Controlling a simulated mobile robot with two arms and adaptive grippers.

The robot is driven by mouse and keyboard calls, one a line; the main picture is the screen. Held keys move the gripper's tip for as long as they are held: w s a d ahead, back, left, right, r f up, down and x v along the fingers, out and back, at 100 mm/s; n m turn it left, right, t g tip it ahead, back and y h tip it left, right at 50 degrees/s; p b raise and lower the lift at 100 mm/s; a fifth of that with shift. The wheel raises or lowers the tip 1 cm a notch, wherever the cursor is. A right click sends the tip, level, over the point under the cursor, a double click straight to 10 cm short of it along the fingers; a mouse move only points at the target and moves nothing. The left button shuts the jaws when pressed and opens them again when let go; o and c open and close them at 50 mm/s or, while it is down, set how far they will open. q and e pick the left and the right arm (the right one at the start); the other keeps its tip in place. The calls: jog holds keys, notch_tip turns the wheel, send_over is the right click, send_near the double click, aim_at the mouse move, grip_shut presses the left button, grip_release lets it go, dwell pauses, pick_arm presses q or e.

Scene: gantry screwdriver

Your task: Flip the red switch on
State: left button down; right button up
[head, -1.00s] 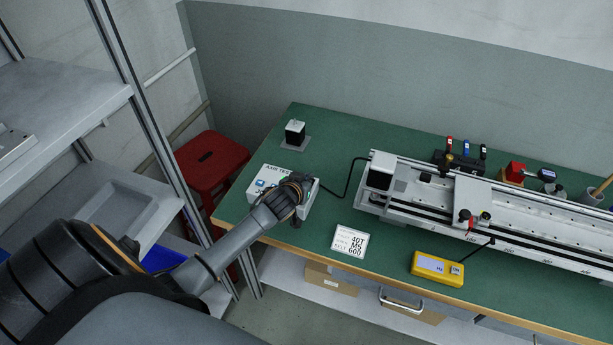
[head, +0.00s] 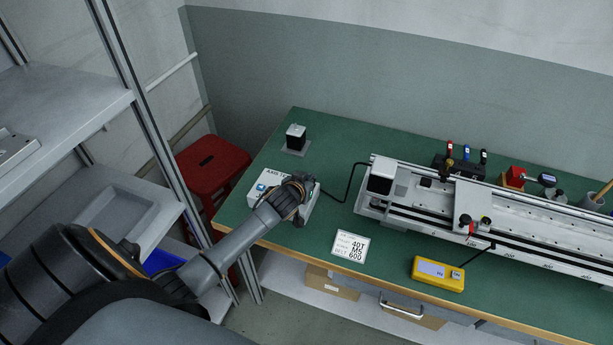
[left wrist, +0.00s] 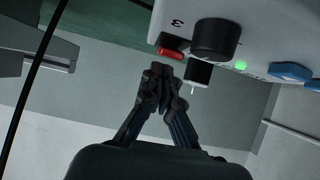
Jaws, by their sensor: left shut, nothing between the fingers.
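The white control box (head: 254,186) stands near the left end of the green bench. My left gripper (head: 301,190) is at the box's right part, and my arm hides much of the box in the head view. In the left wrist view, the red switch (left wrist: 171,53) sits on the box's face beside a black round knob (left wrist: 216,40). The left gripper (left wrist: 161,68) is shut and empty, its tips very close to the red switch; contact cannot be told. A green light (left wrist: 241,65) glows past the knob, with a blue button (left wrist: 290,72) beyond. My right gripper is out of view.
A long gantry rail (head: 540,215) with a carriage fills the bench's right side. A black motor (head: 296,137) stands behind the box. A label card (head: 350,246) and yellow meter (head: 437,274) lie in front. A red stool (head: 212,165) and shelf rack are at left.

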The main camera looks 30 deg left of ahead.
pick_arm(q)
jog(key=shift+w+r+p, duration=0.1)
jog(key=shift+r+p, duration=0.25)
jog(key=shift+r, duration=0.25)
notch_tip(320, 180, up, 4)
jog(key=p, duration=0.3)
jog(key=shift+f, duration=0.2)
jog(key=r+b+v, duration=0.1)
jog(key=v, duration=0.8)
jog(key=shift+w+r, duration=0.25)
jog(key=shift+w, duration=0.05)
